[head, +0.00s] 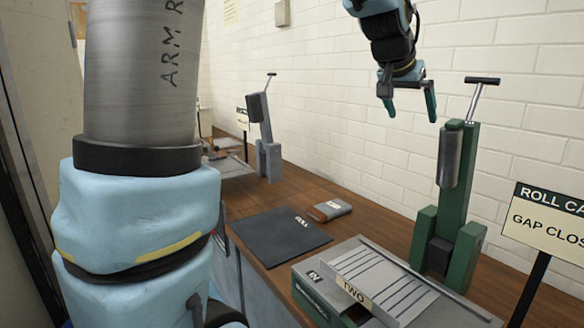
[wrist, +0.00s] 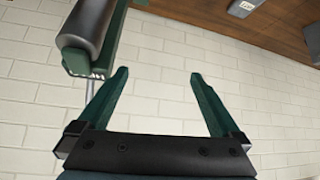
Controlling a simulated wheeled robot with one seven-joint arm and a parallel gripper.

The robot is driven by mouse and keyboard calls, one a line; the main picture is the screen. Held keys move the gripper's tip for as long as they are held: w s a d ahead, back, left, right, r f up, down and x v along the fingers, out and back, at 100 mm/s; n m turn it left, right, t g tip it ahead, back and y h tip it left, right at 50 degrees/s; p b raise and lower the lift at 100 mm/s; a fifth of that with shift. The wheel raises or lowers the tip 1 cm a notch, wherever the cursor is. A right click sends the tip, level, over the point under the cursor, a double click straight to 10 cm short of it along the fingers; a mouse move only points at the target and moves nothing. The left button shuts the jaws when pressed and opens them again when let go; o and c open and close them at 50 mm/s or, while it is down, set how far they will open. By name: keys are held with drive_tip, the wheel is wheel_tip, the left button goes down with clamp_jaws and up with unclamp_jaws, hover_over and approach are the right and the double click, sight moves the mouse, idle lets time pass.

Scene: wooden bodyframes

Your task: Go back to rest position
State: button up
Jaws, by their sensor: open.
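My gripper (head: 408,101) hangs from the arm at the upper right in the head view, high above the wooden bench. Its two green fingers are apart with nothing between them. In the wrist view the open gripper (wrist: 155,95) has only white brick wall between its fingers. A green post with a grey cylinder and a T-shaped handle (head: 459,190) stands to the right of the gripper, apart from it in the head view. Its cylinder (wrist: 95,25) shows upper left in the wrist view, near one finger.
On the bench (head: 374,214) lie a dark mat marked ROLL (head: 280,237) and a small grey packet (head: 330,210). A ridged tray labelled TWO (head: 385,285) is in front. A grey post (head: 264,140) stands farther back. A ROLL sign (head: 548,225) is at right. The brick wall is close behind.

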drive_tip(key=s+a+f+n+g+y, duration=0.1)
drive_tip(key=a+f+n+y, duration=0.1)
drive_tip(key=a+f, duration=0.7)
drive_tip(key=a+f+n+g+y, duration=0.1)
drive_tip(key=a+f+n+y, duration=0.1)
drive_tip(key=a+f, duration=0.7)
drive_tip(key=s+a+f+n+g+y, duration=0.1)
drive_tip(key=s+a+f+n, duration=0.1)
drive_tip(key=s+a, duration=0.3)
drive_tip(key=s+a+f+n+g+y, duration=0.1)
drive_tip(key=s+a+f, duration=0.4)
drive_tip(key=a, duration=0.6)
drive_tip(key=shift+s+f+n, duration=0.2)
drive_tip(key=shift+s+n, duration=0.2)
drive_tip(key=shift+s, duration=0.2)
